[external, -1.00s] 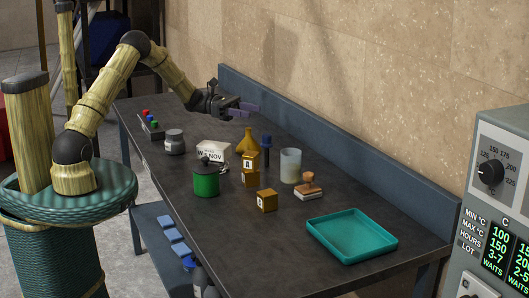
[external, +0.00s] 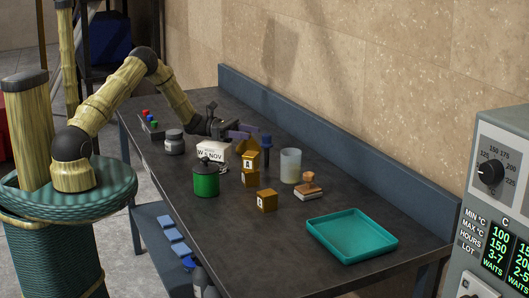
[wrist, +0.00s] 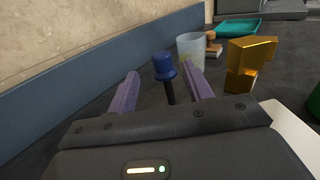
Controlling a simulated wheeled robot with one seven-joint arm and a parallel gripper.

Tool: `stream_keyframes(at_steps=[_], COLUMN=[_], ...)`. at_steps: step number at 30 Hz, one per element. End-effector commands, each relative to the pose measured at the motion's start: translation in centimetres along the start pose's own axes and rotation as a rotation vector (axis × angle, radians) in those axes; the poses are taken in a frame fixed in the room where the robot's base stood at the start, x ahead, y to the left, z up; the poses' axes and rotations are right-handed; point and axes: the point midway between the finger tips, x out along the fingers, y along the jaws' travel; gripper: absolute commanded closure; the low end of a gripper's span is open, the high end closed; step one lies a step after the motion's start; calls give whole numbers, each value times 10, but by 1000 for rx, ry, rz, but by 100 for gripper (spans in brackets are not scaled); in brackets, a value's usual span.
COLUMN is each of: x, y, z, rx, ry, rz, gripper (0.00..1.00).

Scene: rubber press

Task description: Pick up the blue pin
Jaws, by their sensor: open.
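The blue pin has a blue cap and a dark shaft. It stands upright on the table in the external view (external: 266,141) and shows in the wrist view (wrist: 164,67). My gripper (external: 252,132) is open with purple fingers, low over the table just left of the pin in the external view. In the wrist view, my gripper (wrist: 161,76) points at the pin, which appears between the two fingers. The pin's cap looks a little beyond the fingertips and untouched. The foot of the shaft is hidden behind my gripper in the wrist view.
A translucent cup (external: 290,166), a stamp (external: 309,187) and a teal tray (external: 352,236) lie to the right. A green canister (external: 206,182) and a white card (external: 212,152) are in front.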

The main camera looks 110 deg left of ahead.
Motion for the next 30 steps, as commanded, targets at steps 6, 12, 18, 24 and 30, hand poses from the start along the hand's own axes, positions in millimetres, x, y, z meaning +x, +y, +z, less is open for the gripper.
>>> stream_keyframes(at_steps=[6,12,18,24,30], x=[11,12,33,65,74], y=[-1,-1,-2,-2,-2], z=[1,2,4,3,2], rx=[2,3,2,3,3], ry=[0,0,0,0,0], rz=[-5,-5,-7,-7,-4], gripper=[49,49,49,49,49])
